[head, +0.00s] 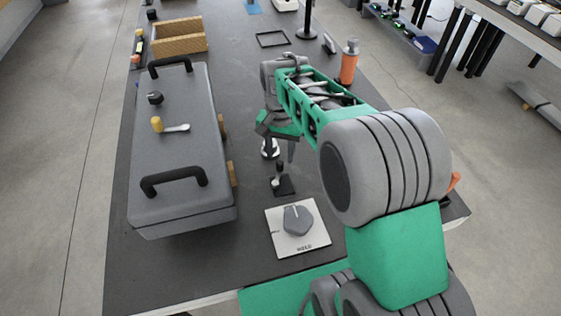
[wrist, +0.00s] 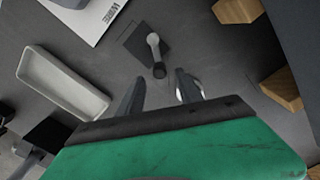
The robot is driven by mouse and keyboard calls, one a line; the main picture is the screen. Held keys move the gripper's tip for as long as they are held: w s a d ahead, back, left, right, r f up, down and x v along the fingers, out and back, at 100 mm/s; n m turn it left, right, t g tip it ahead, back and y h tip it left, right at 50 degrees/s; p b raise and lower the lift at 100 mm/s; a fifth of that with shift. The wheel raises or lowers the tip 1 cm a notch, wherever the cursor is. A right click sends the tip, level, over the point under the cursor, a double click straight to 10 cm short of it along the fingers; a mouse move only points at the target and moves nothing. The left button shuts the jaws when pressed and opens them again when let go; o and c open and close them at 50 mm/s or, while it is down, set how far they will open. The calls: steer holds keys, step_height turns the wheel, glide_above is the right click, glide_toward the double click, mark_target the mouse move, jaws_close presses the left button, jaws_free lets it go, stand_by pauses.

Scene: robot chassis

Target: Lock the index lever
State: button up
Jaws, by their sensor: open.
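A small lever (head: 279,171) with a grey arm and a dark knob stands on a square black base (head: 286,187) on the bench. The lever also shows in the wrist view (wrist: 155,52), ahead of my fingertips. A second lever, a silver arm with a yellow knob (head: 157,125), sits on top of the grey case (head: 168,170). No label tells which one is the index lever. My gripper (wrist: 160,92) is open, with nothing seen between its fingers. In the head view it is just beyond the small lever, partly hidden by my arm.
A white plate (head: 282,244) with a grey knob and lettering lies nearer than the small lever. Wooden blocks (wrist: 238,10) jut from the case side. A white tray (wrist: 62,84) shows in the wrist view. An orange bottle (head: 348,66) and wooden box (head: 180,44) stand farther back.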

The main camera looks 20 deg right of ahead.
mark_target(280, 161)
step_height(280, 161, down, 4)
steer(key=shift+f, duration=0.15)
steer(key=shift+c, duration=0.5)
jaws_close()
